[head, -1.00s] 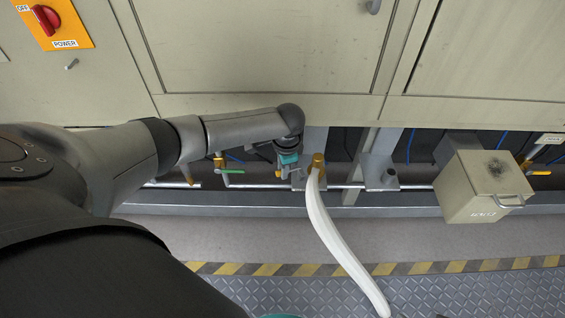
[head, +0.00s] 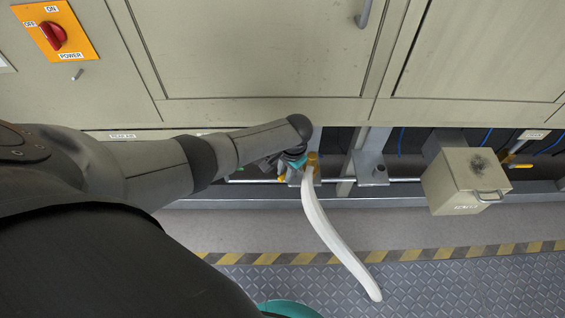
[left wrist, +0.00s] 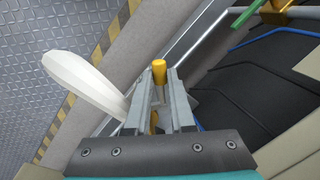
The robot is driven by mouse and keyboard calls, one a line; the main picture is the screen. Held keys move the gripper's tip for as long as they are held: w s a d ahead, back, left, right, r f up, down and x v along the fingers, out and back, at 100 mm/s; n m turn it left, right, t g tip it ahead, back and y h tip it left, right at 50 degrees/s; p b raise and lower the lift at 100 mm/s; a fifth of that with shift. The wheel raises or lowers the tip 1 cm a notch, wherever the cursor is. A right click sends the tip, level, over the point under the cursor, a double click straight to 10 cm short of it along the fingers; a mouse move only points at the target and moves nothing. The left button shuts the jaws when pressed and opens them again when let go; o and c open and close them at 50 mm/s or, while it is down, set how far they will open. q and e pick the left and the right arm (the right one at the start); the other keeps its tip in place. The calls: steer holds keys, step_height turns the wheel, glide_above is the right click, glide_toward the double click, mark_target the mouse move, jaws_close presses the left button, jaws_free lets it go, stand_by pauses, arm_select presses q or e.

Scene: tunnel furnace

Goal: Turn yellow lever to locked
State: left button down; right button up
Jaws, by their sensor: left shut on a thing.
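My left gripper (head: 291,170) is low at the pipe under the cabinet, just left of the brass fitting (head: 313,160) with the white hose. In the left wrist view its two grey fingers (left wrist: 161,100) are shut with a thin gap. A yellow cylindrical piece (left wrist: 159,71) shows at the fingertips, and I take it as part of the yellow lever. The fingers hide most of what they hold, so I cannot tell the lever's angle or any locked mark. The white hose (left wrist: 85,80) hangs beside the fingers. My right gripper is not in view.
Another valve with a yellow handle (head: 520,165) is at the far right, behind a beige box (head: 460,185). The cabinet front (head: 250,50) is above the pipe. A red power switch (head: 52,36) is at top left.

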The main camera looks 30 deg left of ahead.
arm_select(q)
steer(key=shift+w+d+n+g+p, duration=0.15)
steer(key=shift+d+n, duration=0.4)
steer(key=shift+n, duration=0.65)
steer(key=shift+d+n+g+p, duration=0.1)
steer(key=shift+d+n+g, duration=0.3)
steer(key=shift+n, duration=0.8)
steer(key=shift+w+d+n+g+p, duration=0.15)
steer(key=shift+d+n, duration=0.5)
steer(key=shift+n, duration=0.55)
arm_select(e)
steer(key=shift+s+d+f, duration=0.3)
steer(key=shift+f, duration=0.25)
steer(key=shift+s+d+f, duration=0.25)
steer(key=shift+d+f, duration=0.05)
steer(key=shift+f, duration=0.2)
arm_select(q)
steer(key=c, duration=0.8)
jaws_free()
steer(key=shift+o, duration=0.2)
steer(key=shift+r, duration=0.1)
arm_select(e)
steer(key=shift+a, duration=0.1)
